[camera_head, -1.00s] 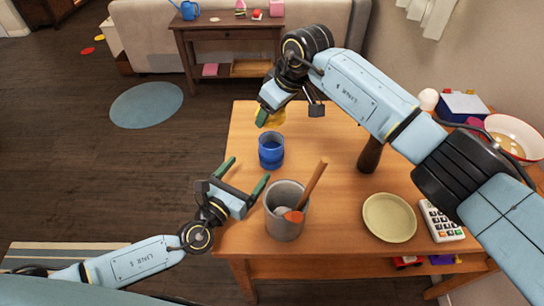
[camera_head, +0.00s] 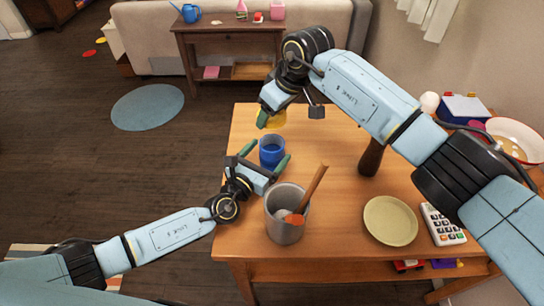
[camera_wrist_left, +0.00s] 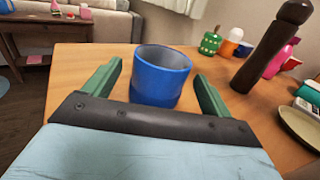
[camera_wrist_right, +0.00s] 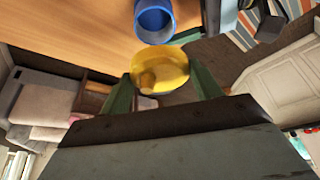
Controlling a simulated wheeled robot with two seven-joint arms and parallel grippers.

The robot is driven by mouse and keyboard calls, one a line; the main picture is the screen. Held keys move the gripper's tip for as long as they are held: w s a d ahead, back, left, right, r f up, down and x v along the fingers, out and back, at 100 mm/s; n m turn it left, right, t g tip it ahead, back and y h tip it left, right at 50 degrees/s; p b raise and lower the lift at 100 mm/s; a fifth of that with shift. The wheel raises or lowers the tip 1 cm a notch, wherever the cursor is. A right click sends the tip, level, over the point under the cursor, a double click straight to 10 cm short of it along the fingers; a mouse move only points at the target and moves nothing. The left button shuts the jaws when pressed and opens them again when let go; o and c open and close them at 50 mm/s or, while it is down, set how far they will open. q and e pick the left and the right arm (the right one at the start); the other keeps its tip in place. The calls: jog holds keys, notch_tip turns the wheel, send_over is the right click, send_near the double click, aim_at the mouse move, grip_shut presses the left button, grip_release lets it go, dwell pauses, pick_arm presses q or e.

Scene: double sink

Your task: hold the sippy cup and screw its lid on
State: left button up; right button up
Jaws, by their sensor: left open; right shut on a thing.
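The blue sippy cup (camera_head: 271,154) stands upright and open-topped near the table's left edge. It also shows in the left wrist view (camera_wrist_left: 160,80) and the right wrist view (camera_wrist_right: 154,20). My left gripper (camera_head: 268,154) is open, with its green fingers on either side of the cup; gaps show between fingers and cup in the left wrist view. My right gripper (camera_wrist_right: 163,84) is shut on the yellow lid (camera_wrist_right: 161,70), held beyond the cup in the head view. The lid is mostly hidden behind the right gripper in the head view (camera_head: 276,119).
A grey canister (camera_head: 284,228) with a wooden-handled utensil stands just in front of my left gripper. A dark wooden pepper mill (camera_head: 371,158), a pale plate (camera_head: 390,221) and a white remote-like object (camera_head: 442,223) are to the right. The table's middle is clear.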

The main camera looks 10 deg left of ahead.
pick_arm(q)
jog(key=shift+x, duration=1.6)
jog(key=shift+c, duration=0.4)
jog(key=c, duration=1.4)
pick_arm(e)
send_near(274, 135)
jog(key=shift+s+a+f, duration=0.35)
jog(key=shift+a+f, duration=0.25)
jog(key=shift+f, duration=0.15)
jog(key=shift+s+a+f, duration=0.35)
jog(key=shift+a+f, duration=0.25)
jog(key=shift+f, duration=0.15)
jog(key=shift+f, duration=0.85)
jog(key=shift+f, duration=0.55)
pick_arm(q)
grip_shut()
pick_arm(e)
jog(key=o, duration=1)
jog(key=shift+s+a, duration=0.1)
jog(key=shift+c, duration=0.2)
